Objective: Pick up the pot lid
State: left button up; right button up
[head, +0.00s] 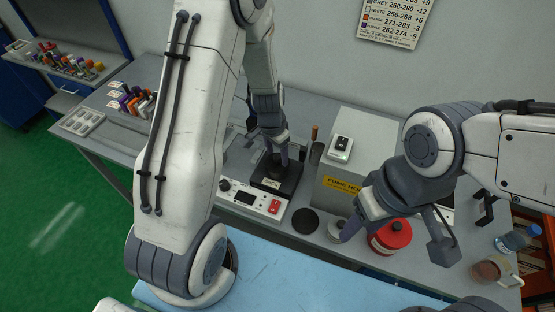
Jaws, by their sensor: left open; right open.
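My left gripper (268,148) is open, pointing down just above a dark round piece on the black pot unit (284,187). Its fingers partly hide that piece, so I cannot tell whether it is the pot lid or whether they touch it. The pot unit sits by a pale control panel (243,199) with a red switch. A flat black disc (305,222) lies on the bench to the right of the panel; I cannot tell if this is the lid.
A grey box with a yellow label (343,183) stands right of the pot unit. A small round tin (335,230) is beside the red container. A blue-capped bottle (515,240) and brown jar (490,270) stand far right. A blue mat (270,285) covers the front.

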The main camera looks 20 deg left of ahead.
pick_arm(q)
jog(key=shift+f, duration=0.15)
grip_shut()
